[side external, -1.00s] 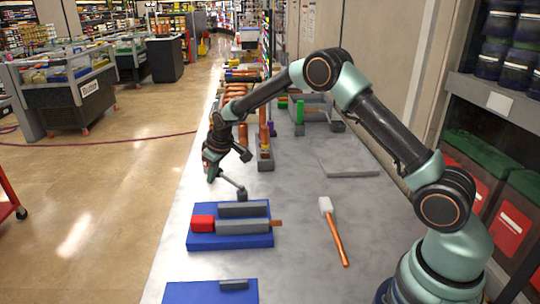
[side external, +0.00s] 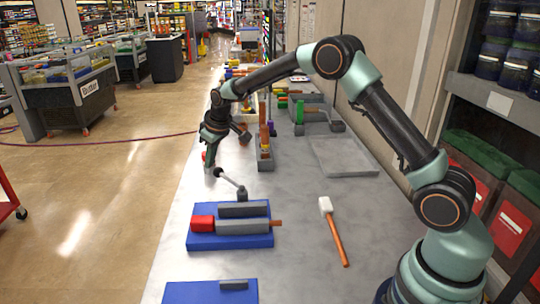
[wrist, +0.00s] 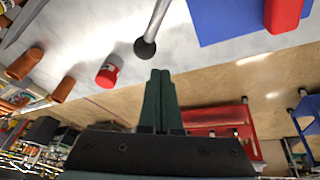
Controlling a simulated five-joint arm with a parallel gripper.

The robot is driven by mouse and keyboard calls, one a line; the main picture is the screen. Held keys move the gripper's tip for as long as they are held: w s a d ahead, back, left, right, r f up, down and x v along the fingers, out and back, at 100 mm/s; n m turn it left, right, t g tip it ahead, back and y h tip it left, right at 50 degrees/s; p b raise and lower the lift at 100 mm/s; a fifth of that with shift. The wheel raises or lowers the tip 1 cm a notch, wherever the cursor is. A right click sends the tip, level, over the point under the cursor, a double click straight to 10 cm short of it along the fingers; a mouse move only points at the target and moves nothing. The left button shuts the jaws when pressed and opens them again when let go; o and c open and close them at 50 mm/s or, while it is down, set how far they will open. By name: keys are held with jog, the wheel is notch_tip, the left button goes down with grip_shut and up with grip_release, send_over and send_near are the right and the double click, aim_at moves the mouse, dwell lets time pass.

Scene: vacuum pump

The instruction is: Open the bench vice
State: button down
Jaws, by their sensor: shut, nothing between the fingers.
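The bench vice appears to be the blue base (side external: 200,241) with grey jaw blocks (side external: 243,210) and a red block (side external: 202,223) in the side view. A thin metal lever (side external: 230,180) with a black ball knob (side external: 218,172) rises from a small grey hub (side external: 242,194) just beyond the base. In the wrist view, the knob (wrist: 145,47) is close to my fingertips, slightly left of and above them, with a gap in the picture. My gripper (wrist: 160,72) is shut and empty; in the side view it (side external: 207,170) is beside the knob.
A white-headed mallet (side external: 334,228) lies right of the vice. Another blue plate (side external: 208,292) lies nearer the camera. The bench's left edge is close to my gripper.

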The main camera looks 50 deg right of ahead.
notch_tip(320, 180, up, 3)
jog(key=shift+r, duration=0.2)
dwell(0.4)
jog(key=s+r+m, duration=0.1)
jog(key=s+r, duration=1.1)
jog(key=s, duration=0.3)
jog(key=s+f+m+t, duration=0.1)
jog(key=s+f, duration=0.1)
jog(key=s, duration=1.4)
jog(key=shift+s+a+m, duration=0.15)
jog(key=shift+a+m, duration=0.25)
jog(key=shift+a, duration=0.05)
